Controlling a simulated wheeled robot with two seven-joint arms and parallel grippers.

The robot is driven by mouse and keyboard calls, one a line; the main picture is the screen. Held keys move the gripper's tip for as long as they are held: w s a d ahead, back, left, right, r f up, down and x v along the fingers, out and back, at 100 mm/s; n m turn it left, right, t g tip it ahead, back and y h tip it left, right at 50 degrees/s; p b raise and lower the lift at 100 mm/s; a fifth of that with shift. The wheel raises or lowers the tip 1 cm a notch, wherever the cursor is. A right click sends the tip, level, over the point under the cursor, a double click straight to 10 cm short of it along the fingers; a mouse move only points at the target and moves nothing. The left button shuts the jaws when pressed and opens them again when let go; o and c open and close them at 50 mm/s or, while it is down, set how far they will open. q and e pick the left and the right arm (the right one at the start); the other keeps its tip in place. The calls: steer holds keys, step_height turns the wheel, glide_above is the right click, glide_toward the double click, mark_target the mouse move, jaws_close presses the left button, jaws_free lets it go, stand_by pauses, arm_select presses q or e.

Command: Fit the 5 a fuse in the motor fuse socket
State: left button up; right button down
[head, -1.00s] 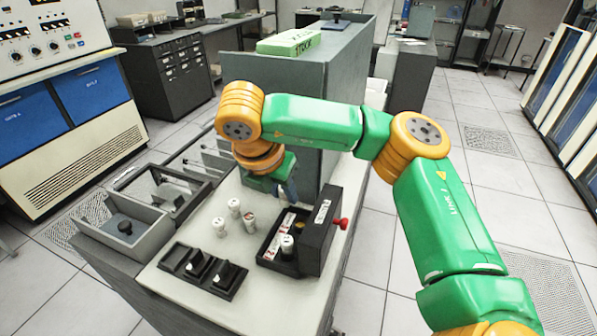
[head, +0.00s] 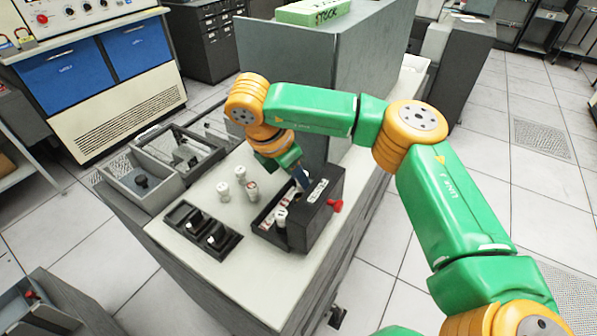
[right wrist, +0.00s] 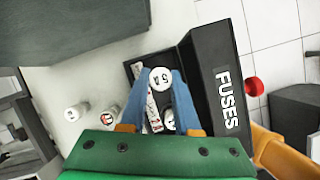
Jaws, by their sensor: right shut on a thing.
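My right gripper (right wrist: 163,90) is shut on a white fuse marked 5 A (right wrist: 160,80), seen end-on between the blue fingers in the right wrist view. In the head view the right gripper (head: 303,180) points down at the far end of the black FUSES box (head: 318,190); the held fuse is hidden there. I cannot tell how far it is above the box floor. A black panel (head: 228,246) with two raised black parts lies front left; I cannot read a motor label on it. My left gripper is not in view.
Three white fuses stand on the worktop, one of them here (head: 223,190). Another white fuse (head: 281,216) is in the box. A red knob (head: 335,205) sticks out at the box's right. Grey trays (head: 140,185) line the left edge; a grey cabinet (head: 350,60) stands behind.

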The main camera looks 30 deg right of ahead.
mark_target(298, 190)
step_height(298, 190, down, 2)
steer(key=shift+f+b, duration=0.1)
steer(key=shift+b, duration=0.35)
steer(key=shift+f+b, duration=1)
steer(key=shift+b, duration=0.1)
steer(key=shift+s, duration=0.15)
steer(key=c, duration=0.7)
jaws_free()
steer(key=shift+a, duration=0.1)
steer(key=shift+o, duration=0.7)
steer(key=shift+w+f, duration=0.1)
steer(key=shift+w, duration=0.15)
steer(key=shift+s, duration=0.1)
steer(key=shift+a, duration=0.1)
